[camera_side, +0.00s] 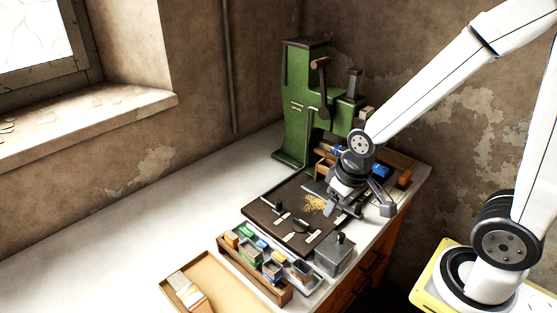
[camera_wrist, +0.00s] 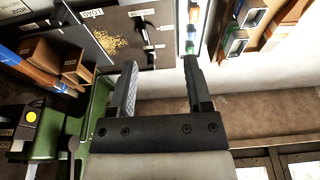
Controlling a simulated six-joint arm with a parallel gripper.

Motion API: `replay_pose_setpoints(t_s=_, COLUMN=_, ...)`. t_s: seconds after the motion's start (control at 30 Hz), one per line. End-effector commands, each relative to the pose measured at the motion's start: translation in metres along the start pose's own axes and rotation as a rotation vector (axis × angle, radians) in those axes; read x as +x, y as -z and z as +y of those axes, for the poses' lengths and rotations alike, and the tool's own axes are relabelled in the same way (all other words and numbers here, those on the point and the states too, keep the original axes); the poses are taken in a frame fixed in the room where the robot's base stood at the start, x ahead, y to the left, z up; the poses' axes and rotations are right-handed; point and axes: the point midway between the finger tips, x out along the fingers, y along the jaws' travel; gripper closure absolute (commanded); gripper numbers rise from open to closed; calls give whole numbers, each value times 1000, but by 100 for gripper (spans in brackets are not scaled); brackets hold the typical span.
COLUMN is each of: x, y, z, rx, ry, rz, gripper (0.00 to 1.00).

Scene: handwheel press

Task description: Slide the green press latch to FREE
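The green press (camera_side: 297,105) stands upright at the back of the bench in the side view, with a dark handle on its front. Part of its green body also shows at the lower left of the wrist view (camera_wrist: 98,105). I cannot pick out the latch or its FREE mark in either view. My gripper (camera_wrist: 160,62) is open and empty, its two dark fingers well apart. In the side view my gripper (camera_side: 352,205) hangs over the right part of the dark board, in front of the press and apart from it.
The dark board (camera_side: 262,215) carries labels, small dark parts and a yellowish pile (camera_side: 315,203). A wooden rack of coloured blocks (camera_side: 240,262), a grey box (camera_side: 335,254) and a cardboard tray (camera_side: 205,270) stand nearer. The bench at left (camera_side: 110,235) is clear.

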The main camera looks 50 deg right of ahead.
Motion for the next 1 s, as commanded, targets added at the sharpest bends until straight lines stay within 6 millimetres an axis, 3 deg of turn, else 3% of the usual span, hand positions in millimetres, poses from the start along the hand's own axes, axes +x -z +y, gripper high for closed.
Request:
replay_pose_setpoints(t_s=0.03, x=1, y=4, z=1, rx=0, ry=0, rz=-4, gripper=17)
replay_pose_setpoints(t_s=0.1, x=3, y=12, z=2, rx=0, ry=-1, rz=-11, gripper=0)
replay_pose_setpoints(t_s=0.47, x=31, y=84, z=13, rx=1, ry=-5, rz=-81, gripper=0)
replay_pose_setpoints(t_s=0.7, x=60, y=132, z=25, rx=1, ry=-5, rz=-135, gripper=0)
replay_pose_setpoints(t_s=1.0, x=104, y=177, z=41, rx=1, ry=-2, rz=-200, gripper=0)
